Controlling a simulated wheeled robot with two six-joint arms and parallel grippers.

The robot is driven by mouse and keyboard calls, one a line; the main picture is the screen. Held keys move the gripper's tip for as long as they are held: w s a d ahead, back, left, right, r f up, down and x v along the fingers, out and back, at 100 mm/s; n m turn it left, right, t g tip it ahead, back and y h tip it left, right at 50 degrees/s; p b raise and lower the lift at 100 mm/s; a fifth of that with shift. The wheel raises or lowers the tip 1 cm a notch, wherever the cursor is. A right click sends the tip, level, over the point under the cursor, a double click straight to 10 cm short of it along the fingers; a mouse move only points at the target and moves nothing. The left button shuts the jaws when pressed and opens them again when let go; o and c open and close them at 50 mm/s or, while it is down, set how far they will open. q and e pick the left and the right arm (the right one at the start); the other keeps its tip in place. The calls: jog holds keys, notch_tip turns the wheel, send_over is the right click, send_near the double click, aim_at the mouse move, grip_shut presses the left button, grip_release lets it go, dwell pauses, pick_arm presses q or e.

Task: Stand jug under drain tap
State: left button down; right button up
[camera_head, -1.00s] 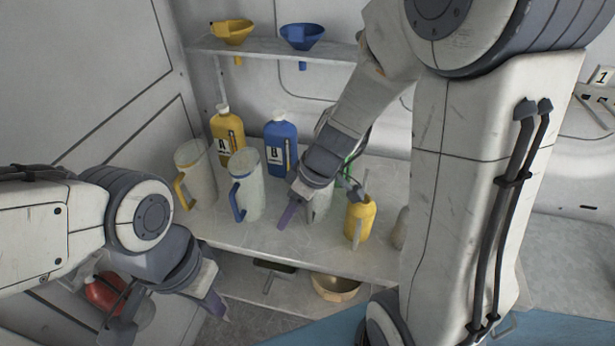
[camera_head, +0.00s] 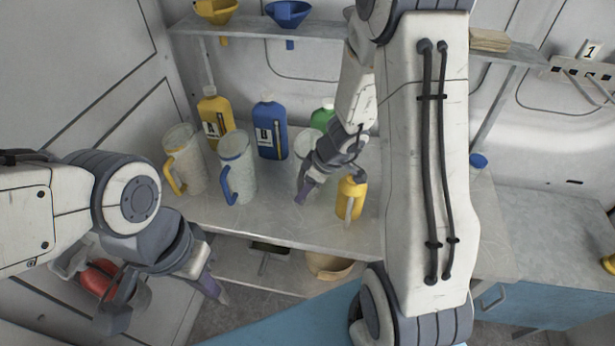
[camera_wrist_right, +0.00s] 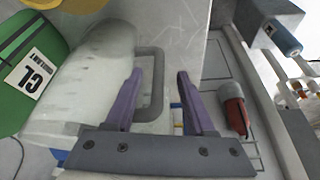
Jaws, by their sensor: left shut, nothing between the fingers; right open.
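My right gripper (camera_head: 304,194) is at the shelf, in front of a translucent jug (camera_head: 306,160) that the arm partly hides. In the right wrist view this jug (camera_wrist_right: 85,75) has a grey handle (camera_wrist_right: 157,85), which shows between the open fingers of my right gripper (camera_wrist_right: 160,75); I cannot tell whether they touch. A yellow-handled jug (camera_head: 190,160) and a blue-handled jug (camera_head: 240,165) stand upright to the left. My left gripper (camera_head: 215,293) is low at the left, shut and empty. I cannot make out a drain tap.
A yellow bottle (camera_head: 216,110), a blue bottle (camera_head: 271,120) and a green bottle (camera_head: 323,117) stand behind the jugs. A yellow can (camera_head: 352,193) stands right of my right gripper. Yellow (camera_head: 216,10) and blue (camera_head: 288,12) funnels sit above. The shelf front (camera_head: 270,215) is bare.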

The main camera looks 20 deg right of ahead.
aim_at(301, 203)
jog(key=shift+x, duration=1.9)
jog(key=shift+w, duration=0.1)
grip_shut()
jog(key=shift+r, duration=0.1)
